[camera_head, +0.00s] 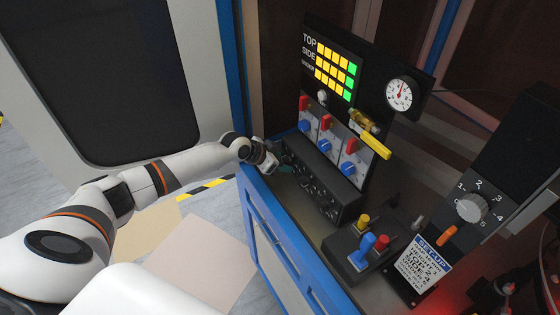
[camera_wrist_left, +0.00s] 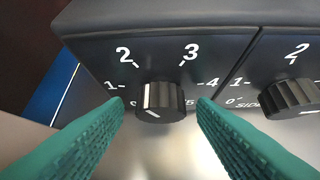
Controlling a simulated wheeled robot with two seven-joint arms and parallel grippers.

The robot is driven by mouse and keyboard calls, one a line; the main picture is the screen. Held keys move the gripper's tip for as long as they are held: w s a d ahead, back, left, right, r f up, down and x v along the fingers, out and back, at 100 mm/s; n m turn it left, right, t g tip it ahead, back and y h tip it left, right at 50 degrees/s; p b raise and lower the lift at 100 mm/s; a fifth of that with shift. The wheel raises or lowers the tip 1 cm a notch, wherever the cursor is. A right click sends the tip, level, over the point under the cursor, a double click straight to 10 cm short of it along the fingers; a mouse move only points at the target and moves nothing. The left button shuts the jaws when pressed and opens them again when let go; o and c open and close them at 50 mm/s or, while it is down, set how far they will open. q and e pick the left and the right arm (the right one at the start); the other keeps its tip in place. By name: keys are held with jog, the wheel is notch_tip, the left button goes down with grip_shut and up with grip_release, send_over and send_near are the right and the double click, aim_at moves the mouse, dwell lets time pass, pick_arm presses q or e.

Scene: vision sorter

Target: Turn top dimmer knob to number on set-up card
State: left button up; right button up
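A black dimmer knob (camera_wrist_left: 160,101) with a white mark sits on a dark panel with printed numbers around it. Its own label is hidden; the knob to its right (camera_wrist_left: 292,97) is marked SIDE. My left gripper (camera_wrist_left: 160,108) is open, its green fingertips at either side of the left knob with gaps visible. In the head view my left gripper (camera_head: 270,163) is at the left end of the dimmer panel (camera_head: 347,207). The set-up card (camera_head: 425,264) stands at the lower right; its small numbers are too blurred to read surely. My right gripper is not seen.
A display (camera_head: 334,65) labelled TOP and SIDE shows yellow and green blocks. A blue cabinet edge (camera_head: 285,235) runs in front.

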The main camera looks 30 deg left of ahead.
pick_arm(q)
jog(key=b+v, duration=0.2)
jog(key=v, duration=1)
dwell(0.5)
